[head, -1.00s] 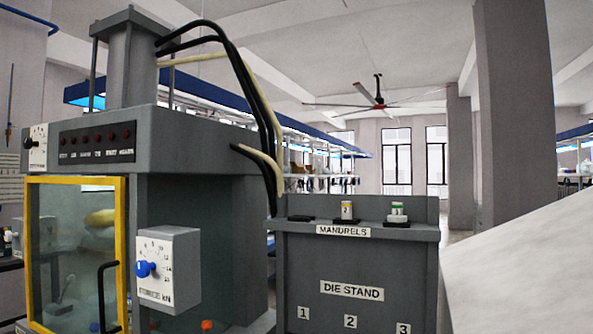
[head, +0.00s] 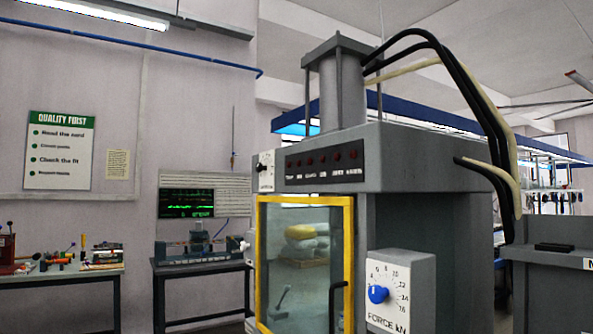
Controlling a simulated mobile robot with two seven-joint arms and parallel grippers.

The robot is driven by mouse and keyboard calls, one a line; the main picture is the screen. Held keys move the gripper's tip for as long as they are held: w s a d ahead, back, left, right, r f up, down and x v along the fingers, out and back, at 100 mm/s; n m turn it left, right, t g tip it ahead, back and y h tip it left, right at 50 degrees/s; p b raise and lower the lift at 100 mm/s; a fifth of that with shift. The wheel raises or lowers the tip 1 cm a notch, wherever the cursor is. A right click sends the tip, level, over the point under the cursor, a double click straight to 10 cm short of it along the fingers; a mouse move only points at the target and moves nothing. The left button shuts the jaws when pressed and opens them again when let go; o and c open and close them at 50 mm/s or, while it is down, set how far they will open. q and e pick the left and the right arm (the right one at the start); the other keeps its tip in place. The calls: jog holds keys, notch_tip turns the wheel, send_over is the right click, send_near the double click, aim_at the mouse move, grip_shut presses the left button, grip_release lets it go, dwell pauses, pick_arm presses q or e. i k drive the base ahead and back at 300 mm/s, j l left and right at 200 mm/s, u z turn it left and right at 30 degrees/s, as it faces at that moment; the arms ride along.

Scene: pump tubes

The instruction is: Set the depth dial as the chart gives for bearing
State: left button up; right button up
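A grey press machine (head: 420,215) stands right of centre in the head view. A white dial plate labelled FORCE kN (head: 401,290) with a blue knob (head: 378,294) is on its side. A smaller white dial plate (head: 264,171) is at the front left corner of its upper housing; its label is too small to read. Another pale knob or dial (head: 245,246) shows at the left edge of the yellow-framed door. I cannot tell which one is the depth dial. A white panel with rows of fine print (head: 205,195) hangs on the wall, unreadable from here. Neither gripper is in view.
The machine's yellow-framed glass door (head: 262,270) looks closed. A bench with a device (head: 200,262) and a dark screen with green traces (head: 186,203) are at the left. A tool-covered table (head: 60,290) stands farther left. A grey stand (head: 560,285) is at the right.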

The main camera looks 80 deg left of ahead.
aim_at(259, 166)
jog(key=k+j+u, duration=0.2)
jog(key=j, duration=0.25)
jog(key=j+u, duration=0.25)
jog(key=j, duration=0.25)
jog(key=k+j+u, duration=0.2)
jog(key=j, duration=0.3)
jog(key=j+u, duration=0.15)
jog(key=j, duration=2.2)
